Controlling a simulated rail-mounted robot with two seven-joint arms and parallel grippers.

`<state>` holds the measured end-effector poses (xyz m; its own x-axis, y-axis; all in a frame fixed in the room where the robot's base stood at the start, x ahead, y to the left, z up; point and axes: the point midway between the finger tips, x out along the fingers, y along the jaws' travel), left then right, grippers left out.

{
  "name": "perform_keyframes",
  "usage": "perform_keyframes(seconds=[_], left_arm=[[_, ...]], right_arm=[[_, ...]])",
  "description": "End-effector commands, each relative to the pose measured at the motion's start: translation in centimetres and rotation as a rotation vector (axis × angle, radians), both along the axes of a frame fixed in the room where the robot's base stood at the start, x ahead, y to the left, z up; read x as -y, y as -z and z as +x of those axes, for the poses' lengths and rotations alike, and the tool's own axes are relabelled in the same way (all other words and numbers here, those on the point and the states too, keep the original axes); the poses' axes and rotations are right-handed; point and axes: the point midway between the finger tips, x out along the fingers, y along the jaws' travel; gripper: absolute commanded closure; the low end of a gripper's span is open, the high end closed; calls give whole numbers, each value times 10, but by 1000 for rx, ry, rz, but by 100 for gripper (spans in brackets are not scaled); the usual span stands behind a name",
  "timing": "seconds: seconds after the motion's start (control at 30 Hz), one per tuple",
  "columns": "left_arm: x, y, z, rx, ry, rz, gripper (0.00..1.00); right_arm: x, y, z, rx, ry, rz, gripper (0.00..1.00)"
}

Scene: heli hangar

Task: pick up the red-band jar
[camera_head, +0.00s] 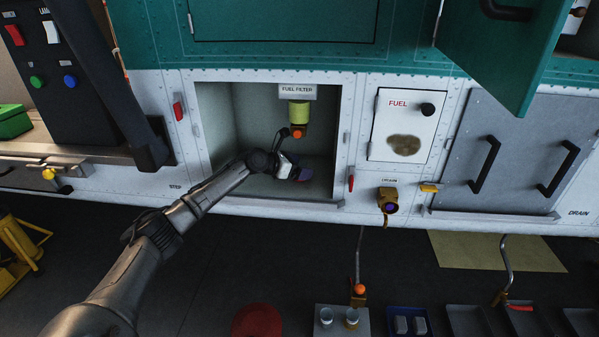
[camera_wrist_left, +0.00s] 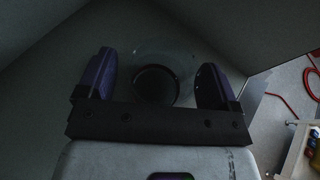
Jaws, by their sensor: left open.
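My left gripper (camera_head: 300,172) is inside the open fuel filter bay, low near its floor. In the left wrist view its two purple fingers stand apart, open. A clear, round jar-like thing (camera_wrist_left: 182,62) with a dark round centre shows between and beyond the fingertips. I cannot make out a red band on it, nor whether the fingers touch it. In the head view the gripper hides it. Two small jars, a left one (camera_head: 326,317) and a right one (camera_head: 352,317), stand on a grey tray (camera_head: 338,332) at the bottom. My right gripper is not in view.
The bay's walls (camera_head: 218,125) close in around the gripper. The fuel filter (camera_head: 299,113) with its orange knob (camera_head: 297,134) hangs just above it. A yellow drain fitting (camera_head: 387,200) is to the right. A red round object (camera_head: 257,321) is below. Dark floor lies between.

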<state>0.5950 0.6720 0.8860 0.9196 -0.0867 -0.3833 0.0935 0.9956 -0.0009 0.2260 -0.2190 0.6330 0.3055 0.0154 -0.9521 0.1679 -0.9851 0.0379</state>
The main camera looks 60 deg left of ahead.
Motion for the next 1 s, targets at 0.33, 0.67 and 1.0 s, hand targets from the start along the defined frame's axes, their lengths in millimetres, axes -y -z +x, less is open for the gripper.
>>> perform_keyframes(seconds=[0.33, 0.67, 1.0], left_arm=[[0, 0, 0, 0, 0, 0, 36], [0, 0, 0, 0, 0, 0, 68], [0, -2, 0, 1, 0, 0, 73]], right_arm=[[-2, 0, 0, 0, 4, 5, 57], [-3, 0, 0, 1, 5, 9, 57], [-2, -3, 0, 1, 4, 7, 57]])
